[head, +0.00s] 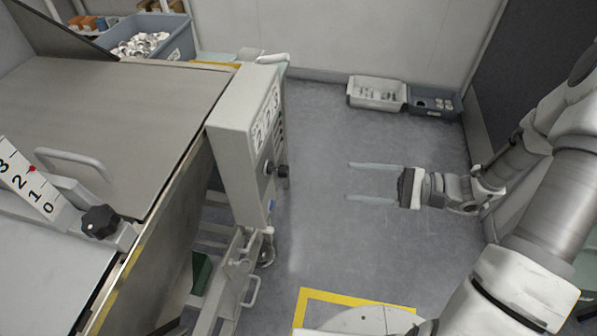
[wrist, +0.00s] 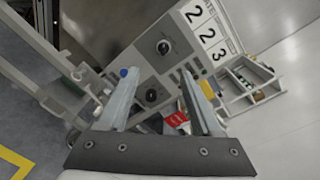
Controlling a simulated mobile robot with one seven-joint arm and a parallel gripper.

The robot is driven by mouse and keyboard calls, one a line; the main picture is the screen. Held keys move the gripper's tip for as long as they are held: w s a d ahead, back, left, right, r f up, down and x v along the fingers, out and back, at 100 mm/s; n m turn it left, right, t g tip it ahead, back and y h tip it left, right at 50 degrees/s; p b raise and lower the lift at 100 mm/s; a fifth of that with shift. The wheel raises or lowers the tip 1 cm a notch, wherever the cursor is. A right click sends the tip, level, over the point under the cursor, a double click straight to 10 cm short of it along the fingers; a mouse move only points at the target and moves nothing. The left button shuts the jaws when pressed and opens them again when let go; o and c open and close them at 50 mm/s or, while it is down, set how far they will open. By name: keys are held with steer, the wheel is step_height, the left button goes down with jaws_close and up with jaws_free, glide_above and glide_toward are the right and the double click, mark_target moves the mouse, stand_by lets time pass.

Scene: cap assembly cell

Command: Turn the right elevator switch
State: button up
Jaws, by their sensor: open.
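The grey control box (head: 232,130) stands at the centre-left of the head view, its panel facing right. Two dark round switches sit on that panel below the digits 2 2 3. The right elevator switch (head: 282,171) is the farther one, and it also shows in the wrist view (wrist: 151,95) between my fingers. The left switch (wrist: 163,47) is above it in the wrist view. My gripper (head: 350,182) is open and empty, its two long fingers pointing at the panel. A gap separates the fingertips from the switches in the head view. In the wrist view the fingers (wrist: 160,75) flank the right switch.
A blue button (wrist: 124,72) and a red part (wrist: 176,119) are close to the switches. A metal frame with a handle (head: 251,291) stands below the box. Bins (head: 377,105) lie on the floor at the back. The floor between gripper and panel is clear.

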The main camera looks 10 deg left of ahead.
mark_target(278, 169)
steer(key=shift+m+t, duration=0.3)
steer(key=shift+t, duration=0.2)
steer(key=a+b, duration=0.1)
steer(key=a, duration=0.4)
steer(key=w+a+b, duration=0.1)
steer(key=a, duration=0.5)
steer(key=w+a+b, duration=0.1)
steer(key=a, duration=0.4)
steer(key=shift+a+f, duration=0.3)
steer(key=shift+f, duration=0.1)
jaws_close()
